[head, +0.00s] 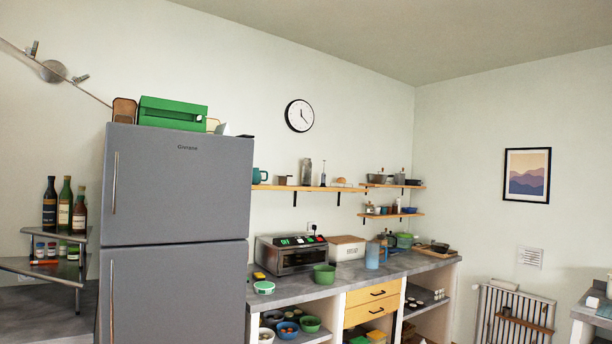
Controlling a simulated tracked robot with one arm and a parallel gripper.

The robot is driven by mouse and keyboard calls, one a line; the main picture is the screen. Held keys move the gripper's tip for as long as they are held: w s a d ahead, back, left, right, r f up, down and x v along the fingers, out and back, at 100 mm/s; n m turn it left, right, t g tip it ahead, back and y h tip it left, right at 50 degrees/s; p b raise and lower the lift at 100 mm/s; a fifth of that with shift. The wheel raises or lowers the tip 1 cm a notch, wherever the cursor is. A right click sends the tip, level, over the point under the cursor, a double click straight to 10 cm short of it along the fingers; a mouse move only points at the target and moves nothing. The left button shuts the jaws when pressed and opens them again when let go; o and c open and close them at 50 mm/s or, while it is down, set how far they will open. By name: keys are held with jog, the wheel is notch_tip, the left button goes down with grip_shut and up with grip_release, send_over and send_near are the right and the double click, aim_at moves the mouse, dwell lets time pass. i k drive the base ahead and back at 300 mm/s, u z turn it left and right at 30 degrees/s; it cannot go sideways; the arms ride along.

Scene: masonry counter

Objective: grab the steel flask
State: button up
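A tall grey cylinder that looks like the steel flask (306,172) stands upright on the upper wooden wall shelf (290,188), between a small dark box-like item (284,180) and a thin dark upright item (323,174). It is small in the head view, so its material is hard to confirm. Nothing touches it that I can see. My gripper does not show in the head view.
A grey fridge (175,190) stands at left with a green box (172,113) on top. A folding rack (515,315) stands at right.

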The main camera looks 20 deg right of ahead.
aim_at(307, 166)
jog(key=z, duration=0.5)
jog(key=i, duration=1.9)
jog(key=z, duration=0.6)
jog(key=i, duration=3.25)
jog(key=u, duration=0.9)
jog(key=i, duration=1.35)
jog(key=u, duration=0.45)
